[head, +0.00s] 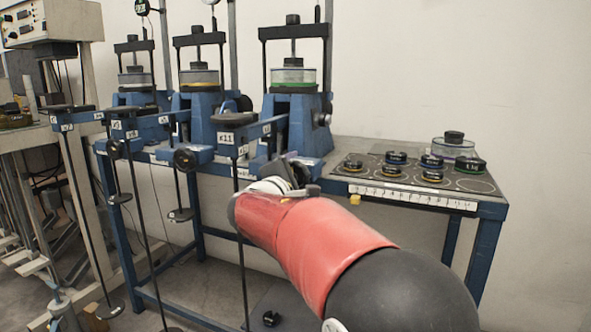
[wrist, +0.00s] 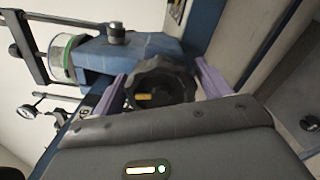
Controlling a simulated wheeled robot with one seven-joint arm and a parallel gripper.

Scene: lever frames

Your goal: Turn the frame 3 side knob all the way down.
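The frame with the green-banded cell (head: 294,78) is the rightmost of three blue lever frames. In the wrist view its green-banded cell (wrist: 62,58) shows at upper left. A black lobed knob (wrist: 162,80) with a small yellow mark sits on the blue body, between the two purple fingers of my gripper (wrist: 163,84). The fingers are apart, one on each side of the knob; I cannot tell whether they touch it. In the head view my gripper (head: 290,172) is at this frame's front, and its own wrist hides the fingertips and knob.
Black side knobs of the other frames (head: 185,158) (head: 114,149) are at left. Hanging rods and weight pans stand in front of the bench.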

